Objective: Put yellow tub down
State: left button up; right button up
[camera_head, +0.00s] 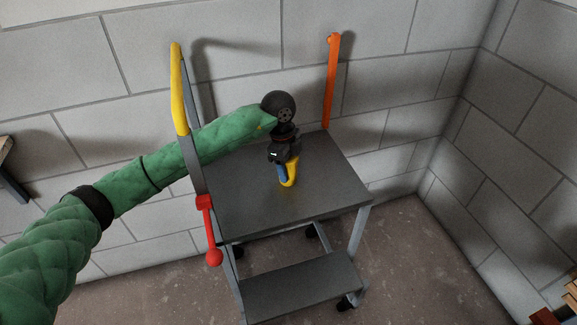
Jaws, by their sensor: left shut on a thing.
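My left gripper (284,162) points down over the grey top platform of a wheeled step stand (330,185). It is shut on a small yellow thing, seemingly the yellow tub (292,174), which shows just under the black gripper body. A blue patch lies at the left of the yellow; I cannot tell whether it belongs to the tub or a finger. The tub's upper part is hidden by the gripper. Its lower end is at or close above the platform; I cannot tell whether it touches. My right gripper is not in view.
The stand has a yellow-topped rail (179,90) at left, an orange rail (332,85) at back right and a red lever (210,230) at left front. A lower step (300,287) is bare. The platform is clear around the tub. Block walls (420,90) stand behind.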

pick_arm(q)
jog(key=shift+f, duration=0.1)
jog(key=o, duration=1.2)
jog(key=shift+r, duration=0.2)
jog(key=r, duration=0.3)
jog(key=a+r, duration=0.1)
jog(key=r, duration=0.6)
jog(key=shift+w+a+r, duration=0.2)
jog(key=shift+w, duration=0.15)
jog(key=shift+a+r, duration=0.1)
jog(key=shift+r, duration=0.55)
